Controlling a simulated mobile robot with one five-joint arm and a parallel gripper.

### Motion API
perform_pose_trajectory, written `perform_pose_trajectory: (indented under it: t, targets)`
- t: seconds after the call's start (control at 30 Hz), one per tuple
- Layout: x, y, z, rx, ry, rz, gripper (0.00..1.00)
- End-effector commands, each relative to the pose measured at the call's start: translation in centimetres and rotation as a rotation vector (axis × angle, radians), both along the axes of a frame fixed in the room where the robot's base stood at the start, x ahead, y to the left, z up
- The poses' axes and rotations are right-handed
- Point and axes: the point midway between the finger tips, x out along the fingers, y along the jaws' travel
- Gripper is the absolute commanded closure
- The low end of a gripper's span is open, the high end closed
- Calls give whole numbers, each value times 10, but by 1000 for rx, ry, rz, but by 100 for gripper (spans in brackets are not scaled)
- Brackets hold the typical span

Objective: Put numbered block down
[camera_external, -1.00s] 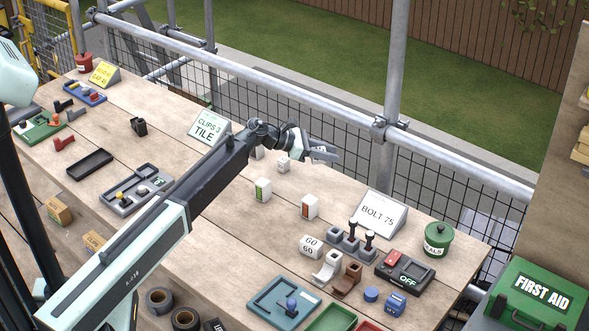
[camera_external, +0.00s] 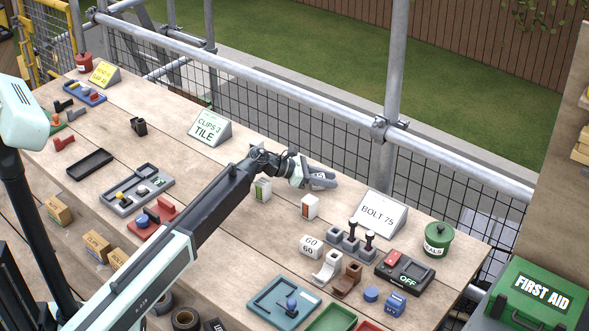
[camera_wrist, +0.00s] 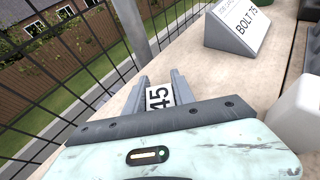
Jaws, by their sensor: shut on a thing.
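My gripper (camera_external: 326,180) is over the back part of the wooden bench, left of the BOLT 75 sign (camera_external: 380,212). In the wrist view my gripper (camera_wrist: 163,92) is shut on a white numbered block (camera_wrist: 159,98) reading 45, held between its two fingers. The block is low over or on the bench top; I cannot tell if it touches. In the outside view the block is mostly hidden by the fingers. The BOLT 75 sign also shows in the wrist view (camera_wrist: 238,22), ahead and to the right.
White boxes with an orange mark (camera_external: 310,206) and a green mark (camera_external: 262,190) stand nearby. A white block marked 60 (camera_external: 311,247) and a grey rack with dark stamps (camera_external: 350,244) stand nearer the front. Mesh fencing (camera_wrist: 60,95) runs along the back edge.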

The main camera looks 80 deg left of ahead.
Motion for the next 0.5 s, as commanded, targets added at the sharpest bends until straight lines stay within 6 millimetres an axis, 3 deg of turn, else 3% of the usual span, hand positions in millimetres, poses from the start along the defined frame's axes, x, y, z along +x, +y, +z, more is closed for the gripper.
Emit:
perform_pose_trajectory:
  t: [0.27,0.3,0.37,0.5]
  targets:
    - [0,0,-2,1,1,0,100]
    - [0,0,-2,1,1,0,64]
    - [0,0,-1,1,1,0,48]
    - [0,0,-1,1,1,0,48]
